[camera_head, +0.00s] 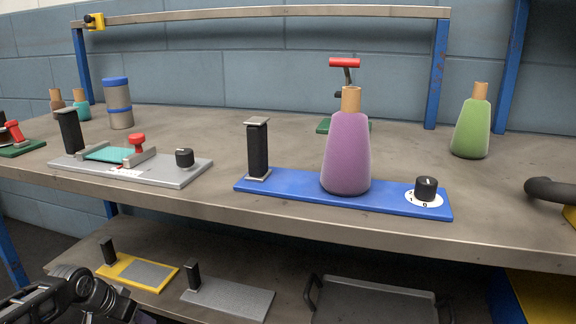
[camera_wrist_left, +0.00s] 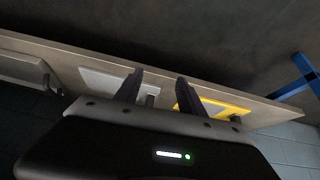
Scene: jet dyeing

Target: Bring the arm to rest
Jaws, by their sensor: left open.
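My left arm shows at the lower left of the head view, in front of the lower shelf. In the left wrist view my left gripper (camera_wrist_left: 158,88) has its two dark fingers apart with nothing between them. Beyond the fingers that view shows the edge of the lower shelf with a grey plate (camera_wrist_left: 105,84) and a yellow plate (camera_wrist_left: 222,108). I do not see my right gripper in either view.
On the bench, a purple bottle (camera_head: 347,150) stands on a blue base (camera_head: 295,188) with a black knob (camera_head: 426,189). A grey fixture (camera_head: 185,172), a green bottle (camera_head: 471,125) and a blue-banded cylinder (camera_head: 118,103) stand around it. A tray (camera_head: 375,303) lies on the lower shelf.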

